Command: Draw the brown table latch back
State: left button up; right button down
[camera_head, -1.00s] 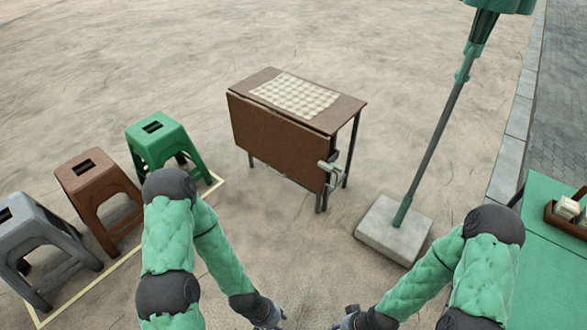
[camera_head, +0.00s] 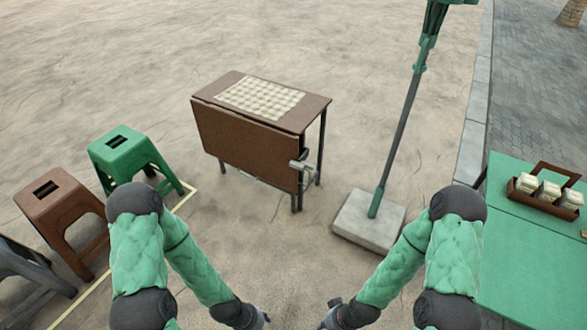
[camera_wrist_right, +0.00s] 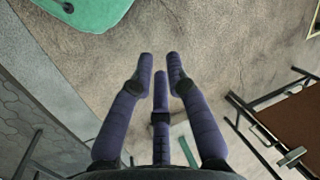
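The brown table (camera_head: 218,132) stands ahead, its front leaf hanging down. In the right wrist view the brown table (camera_wrist_right: 298,112) shows at the right edge, with a grey-green piece (camera_wrist_right: 291,157) that may be the latch. My left gripper (camera_head: 264,317) is low at the bottom edge, well short of the table; its fingers are too small to read. My right gripper (camera_head: 328,318) is also low and apart from the table. Its fingers (camera_wrist_right: 160,66) are spread and empty.
A checkered cloth (camera_head: 260,98) lies on the tabletop. A green stool (camera_head: 128,157), a brown stool (camera_head: 58,205) and a grey stool stand left. A pole on a pale block (camera_head: 368,219) stands right of the table. A green table (camera_head: 525,265) with a tray is far right.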

notch_tip(320, 180, up, 8)
jog(key=p, duration=0.7)
jog(key=shift+p, duration=0.4)
jog(key=shift+f, duration=0.1)
